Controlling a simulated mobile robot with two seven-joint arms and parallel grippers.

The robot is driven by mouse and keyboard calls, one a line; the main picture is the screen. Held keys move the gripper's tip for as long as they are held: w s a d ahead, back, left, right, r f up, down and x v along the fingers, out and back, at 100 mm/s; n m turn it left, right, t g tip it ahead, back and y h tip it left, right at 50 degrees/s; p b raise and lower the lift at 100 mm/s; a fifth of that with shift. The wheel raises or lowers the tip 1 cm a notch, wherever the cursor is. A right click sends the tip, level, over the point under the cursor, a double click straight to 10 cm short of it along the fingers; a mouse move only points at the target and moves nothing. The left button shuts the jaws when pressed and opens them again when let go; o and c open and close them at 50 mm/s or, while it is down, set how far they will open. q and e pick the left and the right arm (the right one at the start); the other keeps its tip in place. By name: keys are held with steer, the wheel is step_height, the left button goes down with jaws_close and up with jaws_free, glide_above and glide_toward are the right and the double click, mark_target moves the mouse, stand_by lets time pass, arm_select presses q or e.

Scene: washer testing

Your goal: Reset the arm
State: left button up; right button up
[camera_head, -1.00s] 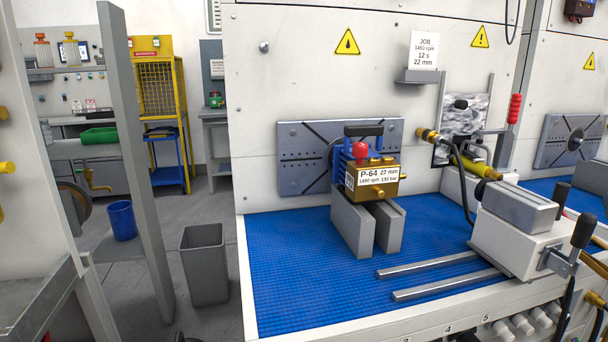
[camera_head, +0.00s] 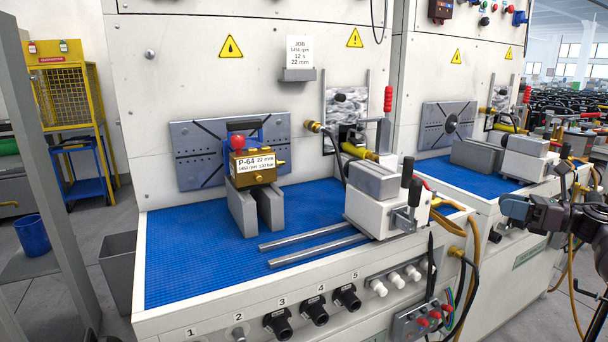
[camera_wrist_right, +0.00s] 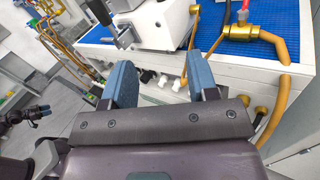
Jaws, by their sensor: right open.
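My right gripper (camera_head: 512,209) is at the right edge of the head view, in front of the test bench and well to the right of the pump. In the right wrist view its two blue-grey fingers (camera_wrist_right: 162,85) are spread apart with nothing between them. Beyond the fingers are the bench front and the white clamp unit. The brass pump (camera_head: 254,165) with a red cap and a P-64 label rests on two grey blocks (camera_head: 243,212) on the blue mat.
The white clamp unit (camera_head: 375,211) with black-handled levers stands on the blue mat (camera_head: 190,265) beside two steel rails. Hoses and a small control box (camera_head: 418,322) hang at the bench front. A second bench stands at the right. A grey bin (camera_head: 118,270) is on the floor at left.

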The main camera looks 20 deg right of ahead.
steer(key=s+a+f+m+t+h, duration=0.1)
steer(key=s+a+f+m, duration=0.2)
steer(key=f, duration=0.4)
steer(key=s+a+f+m+h, duration=0.1)
steer(key=a+f+m, duration=0.3)
steer(key=f+m, duration=0.15)
steer(key=s+a+f+m+t+h, duration=0.1)
steer(key=s+a+f+m, duration=0.2)
steer(key=f, duration=0.5)
steer(key=s+a+f+m+h, duration=0.6)
steer(key=s+a+f+m, duration=0.55)
steer(key=m, duration=0.25)
steer(key=s+a+f+m+g+h, duration=0.2)
steer(key=s+a+m+g, duration=0.4)
steer(key=s+a+m, duration=1)
arm_select(q)
step_height(320, 180, up, 9)
steer(key=a+n+t+p, duration=0.1)
steer(key=p, duration=1.1)
steer(key=shift+w+r+p, duration=0.15)
steer(key=shift+r+p, duration=0.05)
steer(key=shift+p, duration=0.15)
arm_select(e)
step_height(320, 180, up, 10)
steer(key=shift+s+d+f+n+t, duration=0.15)
steer(key=shift+s+f+n+t, duration=0.1)
steer(key=shift+n+t, duration=0.15)
